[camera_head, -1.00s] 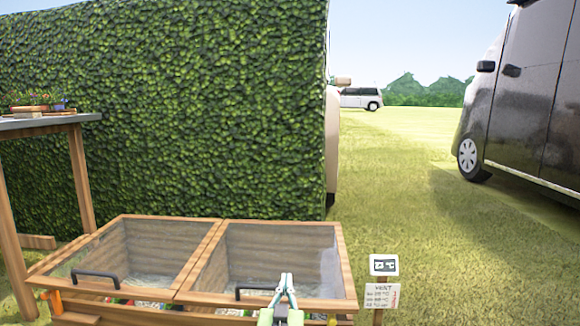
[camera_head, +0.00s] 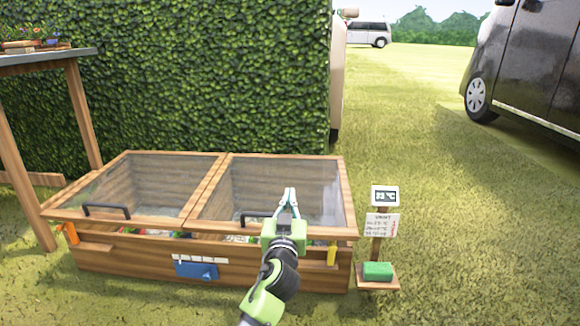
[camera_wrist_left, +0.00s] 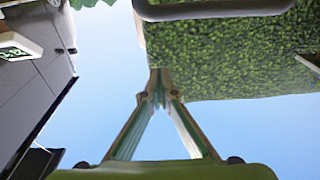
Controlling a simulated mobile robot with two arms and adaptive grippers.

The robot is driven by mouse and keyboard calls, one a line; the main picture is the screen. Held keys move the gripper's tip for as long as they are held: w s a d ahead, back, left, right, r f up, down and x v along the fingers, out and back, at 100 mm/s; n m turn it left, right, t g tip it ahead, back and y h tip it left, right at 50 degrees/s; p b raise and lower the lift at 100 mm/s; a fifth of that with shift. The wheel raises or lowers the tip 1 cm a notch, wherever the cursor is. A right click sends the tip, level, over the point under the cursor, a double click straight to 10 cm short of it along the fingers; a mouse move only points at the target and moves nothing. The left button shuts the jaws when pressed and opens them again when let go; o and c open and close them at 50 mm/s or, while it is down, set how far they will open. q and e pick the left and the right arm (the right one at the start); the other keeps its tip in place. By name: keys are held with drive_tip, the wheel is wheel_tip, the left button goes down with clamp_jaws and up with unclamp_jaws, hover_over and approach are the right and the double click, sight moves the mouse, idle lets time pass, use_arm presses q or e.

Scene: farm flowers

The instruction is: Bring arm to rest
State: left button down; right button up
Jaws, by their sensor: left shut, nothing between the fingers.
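My left gripper (camera_head: 289,196) is shut and empty. In the head view it is in front of the right lid of the wooden cold frame, close to the lid's front edge and handle; I cannot tell if it touches. In the left wrist view the fingertips (camera_wrist_left: 157,80) meet, with sky and hedge behind and nothing between them. The wooden cold frame (camera_head: 110,262) has two glazed lids with dark handles. The left handle (camera_head: 105,208) and right handle (camera_head: 252,216) both show. My right gripper is not in view.
A small sign post (camera_head: 385,222) with a green block (camera_head: 378,270) on its base stands right of the frame. A wooden table (camera_head: 70,62) with flower pots stands at the left. A hedge (camera_head: 200,80) is behind. Open grass lies right, with a dark van (camera_head: 530,70) beyond.

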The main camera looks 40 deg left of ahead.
use_arm(q)
wheel_tip(320, 180, up, 5)
drive_tip(key=shift+r, duration=0.1)
